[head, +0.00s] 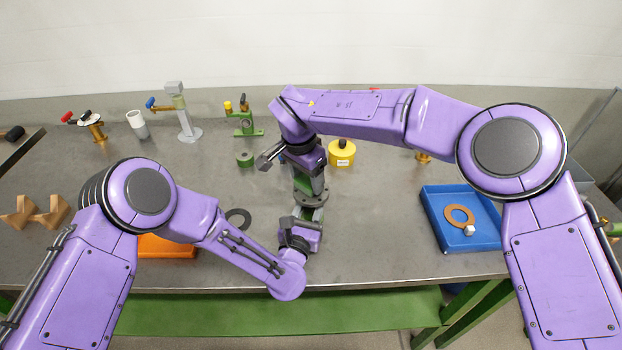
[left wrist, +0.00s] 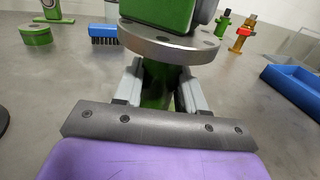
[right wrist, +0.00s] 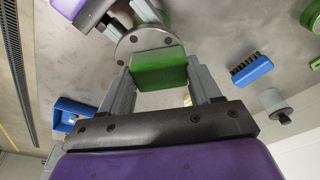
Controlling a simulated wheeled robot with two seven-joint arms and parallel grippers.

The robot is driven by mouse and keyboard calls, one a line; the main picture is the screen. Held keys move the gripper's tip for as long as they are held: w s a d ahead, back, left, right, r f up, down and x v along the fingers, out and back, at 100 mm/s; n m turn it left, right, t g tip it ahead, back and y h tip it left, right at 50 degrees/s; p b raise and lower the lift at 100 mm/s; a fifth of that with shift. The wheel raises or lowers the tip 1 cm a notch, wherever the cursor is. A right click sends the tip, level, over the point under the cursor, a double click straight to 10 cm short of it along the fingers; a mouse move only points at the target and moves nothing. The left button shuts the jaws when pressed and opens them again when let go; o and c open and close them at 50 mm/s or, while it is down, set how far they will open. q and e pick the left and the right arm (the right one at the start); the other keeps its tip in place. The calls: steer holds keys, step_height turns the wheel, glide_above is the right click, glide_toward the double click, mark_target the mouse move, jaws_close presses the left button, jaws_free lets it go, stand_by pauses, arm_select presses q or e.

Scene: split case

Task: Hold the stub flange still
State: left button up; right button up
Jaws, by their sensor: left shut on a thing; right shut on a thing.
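The stub flange, a grey disc with bolt holes (head: 318,197) on a green neck, is at the front middle of the bench. In the left wrist view its disc (left wrist: 150,42) sits above the fingers. My left gripper (head: 309,217) is shut on the green neck (left wrist: 157,85) under the disc. My right gripper (head: 309,183) comes from above and is shut on a green block (right wrist: 160,72) on the other side of the disc. The block seems to touch the disc (right wrist: 143,38); whether they are one piece I cannot tell. The fingers partly hide the neck.
A blue tray (head: 432,215) with an orange ring (head: 458,212) is at the right. A dark ring (head: 238,217) and an orange tray (head: 165,248) lie at the left. A yellow container (head: 342,155) and a green ring (head: 245,159) stand behind. Bench between flange and blue tray is clear.

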arm_select(q)
steer(key=shift+s+f, duration=0.15)
steer(key=shift+f, duration=0.1)
arm_select(e)
steer(key=shift+s+d+r, duration=0.1)
steer(key=shift+s+d, duration=0.75)
steer(key=shift+w+a, duration=0.85)
steer(key=shift+w, duration=0.05)
steer(key=shift+s+d, duration=0.45)
